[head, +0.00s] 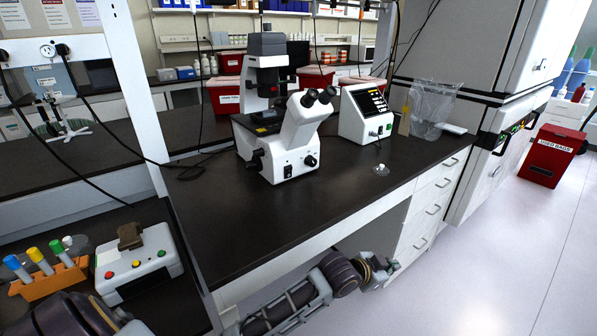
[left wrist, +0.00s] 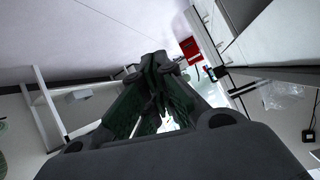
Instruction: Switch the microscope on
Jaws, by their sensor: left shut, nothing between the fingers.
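The white and black microscope (head: 296,135) stands upright on the dark bench top (head: 235,235) in the middle of the head view. A small dark panel (head: 288,171) shows low on the front of its base; I cannot tell its switch position. My left gripper (head: 388,268) is low, in front of the bench drawers and below the bench top, apart from the microscope. In the left wrist view its dark fingers (left wrist: 159,62) are closed together with nothing between them. The microscope cannot be made out there. My right gripper is not in view.
A white display unit (head: 365,114) and a clear bag (head: 432,108) stand right of the microscope. A small clear item (head: 381,169) lies near the bench edge. A red bin (head: 551,155) stands on the open floor. A tube rack (head: 48,280) and a white button box (head: 138,263) are front left.

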